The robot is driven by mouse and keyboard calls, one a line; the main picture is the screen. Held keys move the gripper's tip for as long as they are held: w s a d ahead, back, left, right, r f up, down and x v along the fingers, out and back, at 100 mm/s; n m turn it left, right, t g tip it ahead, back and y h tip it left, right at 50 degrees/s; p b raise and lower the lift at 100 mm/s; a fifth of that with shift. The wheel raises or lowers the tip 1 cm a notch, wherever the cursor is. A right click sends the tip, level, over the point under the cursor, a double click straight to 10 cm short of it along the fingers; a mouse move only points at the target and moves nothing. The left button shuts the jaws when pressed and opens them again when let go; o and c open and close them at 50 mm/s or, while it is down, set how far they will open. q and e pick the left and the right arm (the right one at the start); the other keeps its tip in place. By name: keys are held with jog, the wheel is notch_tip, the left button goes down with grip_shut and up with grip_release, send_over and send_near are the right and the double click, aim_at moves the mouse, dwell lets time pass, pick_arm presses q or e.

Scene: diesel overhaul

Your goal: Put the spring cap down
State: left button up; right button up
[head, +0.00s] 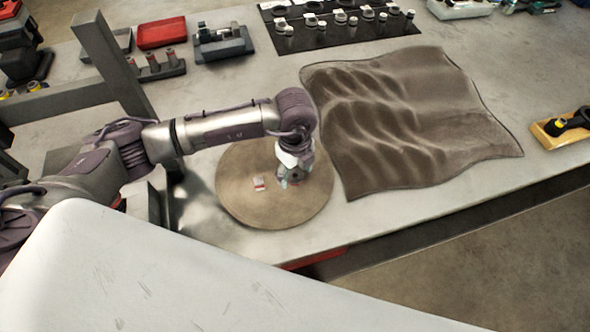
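My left gripper (291,181) points down at the right part of a round brown mat (240,207) on the bench. Its fingertips are small and dark here, and I cannot tell whether they are open or shut. I cannot make out a spring cap for certain; one between or under the fingers would be hidden. A small pale piece with a red mark (259,184) lies on the mat just left of the gripper. My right gripper is not in view.
A crumpled brown cloth (420,115) covers the bench right of the mat. A black mat with rows of small metal parts (330,36), a red tray (161,33) and a dark parts box (221,45) stand behind. A wooden tray (552,137) sits far right. The bench's front edge is close.

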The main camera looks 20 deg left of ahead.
pick_arm(q)
jog(key=shift+r, duration=0.1)
jog(key=shift+r+p, duration=0.25)
jog(key=shift+p, duration=0.05)
jog(key=shift+r+b, duration=0.3)
notch_tip(320, 180, up, 11)
jog(key=b, duration=0.2)
